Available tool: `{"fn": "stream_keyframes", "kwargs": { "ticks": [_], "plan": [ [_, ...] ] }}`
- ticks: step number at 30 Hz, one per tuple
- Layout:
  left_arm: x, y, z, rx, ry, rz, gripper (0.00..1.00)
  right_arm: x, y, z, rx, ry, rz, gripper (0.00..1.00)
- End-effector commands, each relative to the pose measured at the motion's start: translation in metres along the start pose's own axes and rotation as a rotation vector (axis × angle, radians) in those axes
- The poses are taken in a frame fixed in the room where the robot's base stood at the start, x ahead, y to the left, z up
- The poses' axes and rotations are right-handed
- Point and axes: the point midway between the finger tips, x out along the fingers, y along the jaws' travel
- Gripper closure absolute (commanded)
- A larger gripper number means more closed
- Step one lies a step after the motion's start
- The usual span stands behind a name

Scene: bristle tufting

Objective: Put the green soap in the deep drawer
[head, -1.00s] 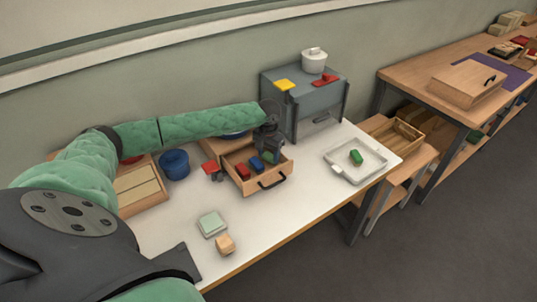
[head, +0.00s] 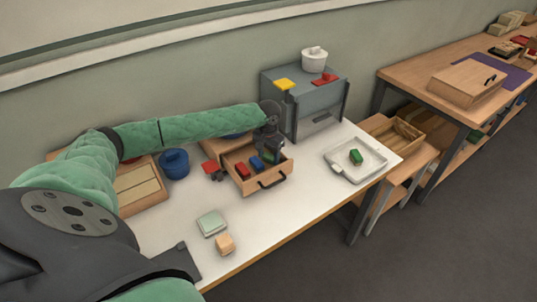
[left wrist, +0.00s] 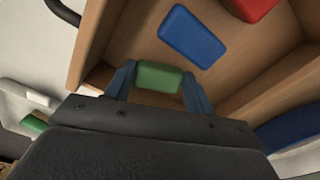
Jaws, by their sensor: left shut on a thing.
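My left gripper (head: 271,154) reaches into the open wooden drawer (head: 254,187) on the white table. In the left wrist view, its two blue-grey fingers are shut on a green soap (left wrist: 158,77). The soap is over the drawer floor, near one drawer wall (left wrist: 97,42); I cannot tell whether it touches the floor. A blue bar (head: 257,163) and a red bar (head: 243,171) lie in the same drawer. Another green block (head: 356,156) lies in the pale tray (head: 345,177) to the right. My right gripper is out of view.
A grey cabinet (head: 303,108) with a white pot (head: 314,60) on top stands behind the drawer. A blue pot (head: 174,164) stands to the left. A pale green block (head: 211,223) and a small wooden block (head: 225,244) lie in front. The table between drawer and tray is clear.

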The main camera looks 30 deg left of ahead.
Motion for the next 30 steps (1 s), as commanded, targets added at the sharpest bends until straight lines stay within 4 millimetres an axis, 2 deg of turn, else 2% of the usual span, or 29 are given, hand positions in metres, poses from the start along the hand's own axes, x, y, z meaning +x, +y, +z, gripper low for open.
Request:
{"fn": "stream_keyframes", "kwargs": {
  "ticks": [13, 14, 17, 30],
  "plan": [
    [0.0074, 0.0003, 0.0002, 0.0, 0.0, 0.001, 0.77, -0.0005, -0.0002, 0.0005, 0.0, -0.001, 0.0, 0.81],
    [0.0074, 0.0003, 0.0002, 0.0, 0.0, 0.001, 0.42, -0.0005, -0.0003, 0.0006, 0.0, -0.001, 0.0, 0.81],
    [0.0072, 0.0002, 0.0001, 0.0, 0.0, 0.001, 0.23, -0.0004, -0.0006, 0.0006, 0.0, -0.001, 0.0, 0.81],
    [0.006, -0.0001, -0.0002, 0.0, 0.001, 0.0, 0.21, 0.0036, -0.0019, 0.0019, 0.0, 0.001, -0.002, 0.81]
  ]
}}
